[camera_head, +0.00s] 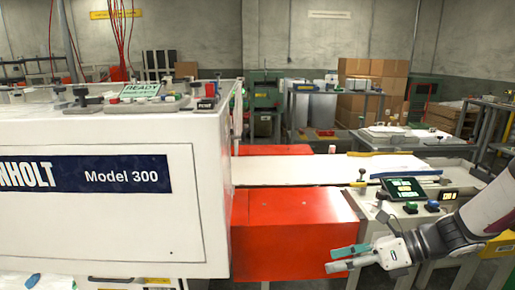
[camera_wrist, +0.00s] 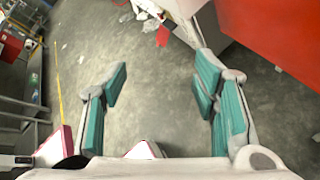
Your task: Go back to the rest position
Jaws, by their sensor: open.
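My gripper (camera_head: 350,258) shows at the lower right of the head view, at the end of my arm, in front of the red machine housing. In the wrist view my gripper (camera_wrist: 160,92) has its two teal-padded fingers spread wide apart. Nothing is between them; bare grey floor shows beyond. It is open and empty.
A large white Model 300 machine (camera_head: 100,215) fills the left. A red housing (camera_head: 290,230) and a control panel (camera_head: 402,188) with buttons are close to my gripper. Cardboard boxes (camera_head: 375,85) stand at the back. Open floor (camera_wrist: 150,60) lies below my gripper.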

